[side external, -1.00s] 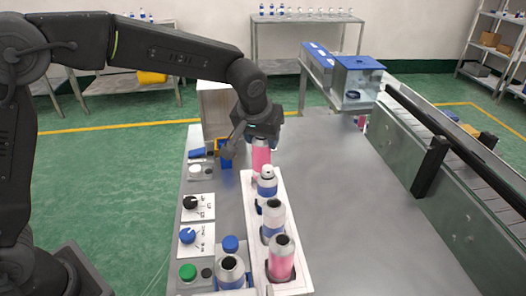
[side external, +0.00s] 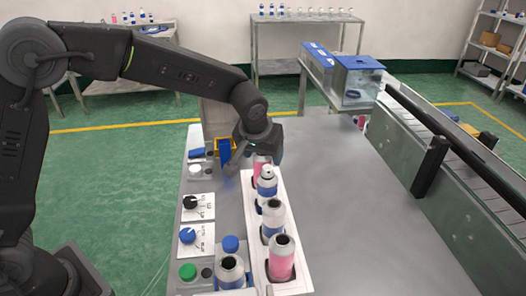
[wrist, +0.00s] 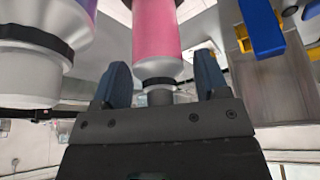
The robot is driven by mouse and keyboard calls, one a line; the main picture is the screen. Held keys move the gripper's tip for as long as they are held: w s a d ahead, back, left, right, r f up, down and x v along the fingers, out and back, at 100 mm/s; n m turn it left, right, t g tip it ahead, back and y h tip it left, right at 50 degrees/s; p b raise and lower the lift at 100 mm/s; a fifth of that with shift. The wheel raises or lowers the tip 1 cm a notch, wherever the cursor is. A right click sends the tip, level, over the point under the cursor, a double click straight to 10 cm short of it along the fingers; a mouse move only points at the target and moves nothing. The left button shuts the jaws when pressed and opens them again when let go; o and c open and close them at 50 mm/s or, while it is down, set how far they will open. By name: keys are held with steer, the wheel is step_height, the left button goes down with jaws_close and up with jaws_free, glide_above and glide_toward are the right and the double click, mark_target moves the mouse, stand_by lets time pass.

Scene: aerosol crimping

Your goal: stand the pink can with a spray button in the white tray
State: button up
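The pink can (side external: 262,171) stands upright toward the far end of the white tray (side external: 253,240). Its foot is hidden behind a blue-and-white can. My gripper (side external: 262,153) points down over its top in the side view. In the wrist view the pink can (wrist: 156,30) shows its silver shoulder, dark ring and grey top between the two fingers of my gripper (wrist: 161,72). The fingers look apart, with a clear gap on the right and a thin one on the left. I cannot tell whether the can rests on the tray floor.
A blue-and-white can (side external: 266,186), another blue one (side external: 273,222) and a second pink can (side external: 281,259) stand nearer in the tray. Left are knobs (side external: 188,236), a loose can (side external: 230,272) and a blue-and-yellow fixture (side external: 225,149). The table to the right (side external: 345,200) is clear.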

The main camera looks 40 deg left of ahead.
steer(key=shift+o, duration=0.2)
steer(key=shift+r, duration=0.2)
steer(key=v, duration=1.2)
steer(key=s+a+r+m, duration=0.25)
steer(key=s+a, duration=0.55)
steer(key=s, duration=0.6)
steer(key=s+a+f, duration=0.1)
steer(key=s+f, duration=0.1)
steer(key=s, duration=0.3)
steer(key=s+a+f+t+h, duration=0.1)
steer(key=s+a, duration=0.1)
steer(key=s, duration=0.3)
steer(key=shift+s+f, duration=0.25)
steer(key=shift+f, duration=0.1)
steer(key=shift+m, duration=0.25)
